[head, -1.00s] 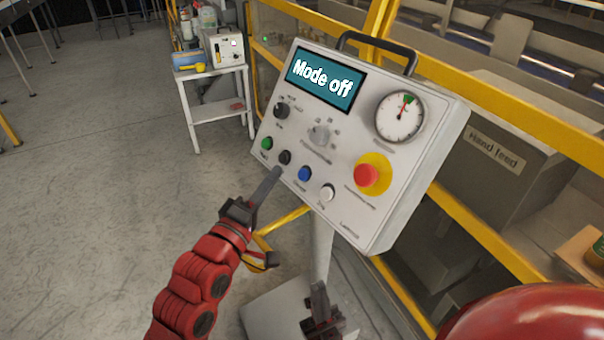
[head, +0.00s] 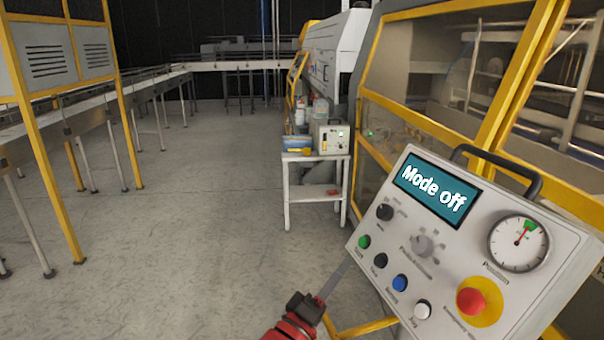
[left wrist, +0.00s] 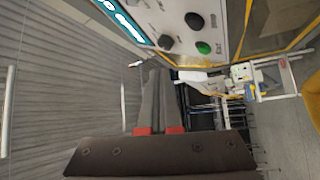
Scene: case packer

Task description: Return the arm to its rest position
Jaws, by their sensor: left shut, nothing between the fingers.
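My left gripper (head: 346,268) is at the bottom of the head view, by the lower left edge of the control panel (head: 455,270). Its thin fingers are together and empty; they also show in the left wrist view (left wrist: 158,80), pointing toward the panel. The fingertips overlap the panel's edge in the head view; whether they touch it I cannot tell. The panel's screen (head: 436,188) reads "Mode off". A green button (head: 364,242), a black button (head: 380,261), a blue button (head: 399,283) and a white button (head: 422,309) line its lower side. My right gripper is out of view.
A red emergency button (head: 471,301) and a dial gauge (head: 518,243) are on the panel's right. A yellow-framed machine enclosure (head: 375,110) stands behind it. A small white table (head: 317,160) holds a box and bottles. Open grey floor (head: 200,220) lies to the left; conveyors (head: 95,115) stand beyond.

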